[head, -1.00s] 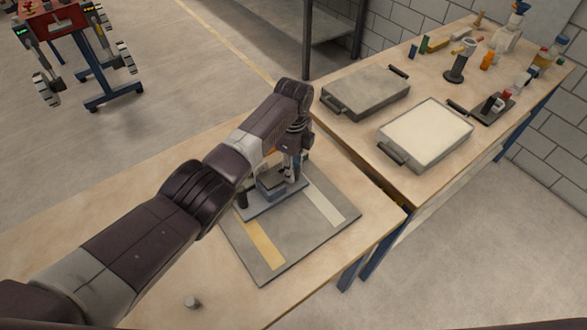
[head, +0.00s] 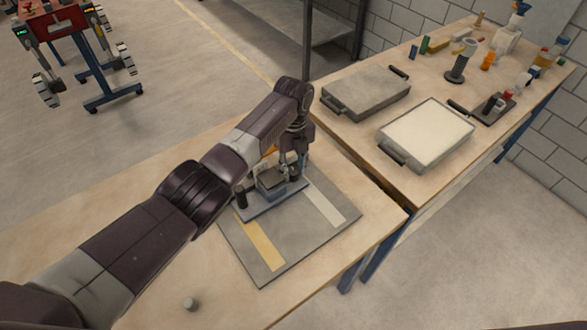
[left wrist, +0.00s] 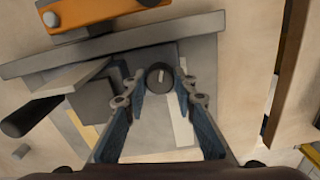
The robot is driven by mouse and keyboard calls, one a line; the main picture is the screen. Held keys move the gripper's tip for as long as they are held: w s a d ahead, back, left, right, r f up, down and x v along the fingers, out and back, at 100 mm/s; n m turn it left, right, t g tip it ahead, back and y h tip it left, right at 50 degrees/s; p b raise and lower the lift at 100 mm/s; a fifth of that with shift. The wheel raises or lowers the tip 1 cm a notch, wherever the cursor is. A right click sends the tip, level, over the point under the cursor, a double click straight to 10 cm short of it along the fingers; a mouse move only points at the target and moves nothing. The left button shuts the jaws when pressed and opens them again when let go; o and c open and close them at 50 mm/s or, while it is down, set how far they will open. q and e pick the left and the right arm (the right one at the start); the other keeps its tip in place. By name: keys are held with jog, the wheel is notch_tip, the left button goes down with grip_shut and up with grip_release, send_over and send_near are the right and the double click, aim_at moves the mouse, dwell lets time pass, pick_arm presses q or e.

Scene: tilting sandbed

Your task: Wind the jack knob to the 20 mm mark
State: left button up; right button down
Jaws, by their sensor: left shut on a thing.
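The jack (head: 270,181) stands on a grey base on the near table, partly behind my left arm in the head view. Its dark round knob (left wrist: 160,76) has a pale line on top and sits between the fingertips of my left gripper (left wrist: 159,82). The fingers are shut on the knob from both sides. In the head view, my left gripper (head: 297,168) points down at the jack's right end. No millimetre scale can be read. My right gripper is in neither view.
A grey mat (head: 285,235) with a yellow and a pale stripe lies under the jack. An orange part (left wrist: 105,12) lies beside the base. The back table holds a sand-filled tray (head: 384,152) and a grey lidded one (head: 345,112).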

aim_at(293, 171)
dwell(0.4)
pick_arm(q)
jog(key=o, duration=0.9)
jog(key=shift+r, duration=0.15)
notch_tip(293, 171, up, 12)
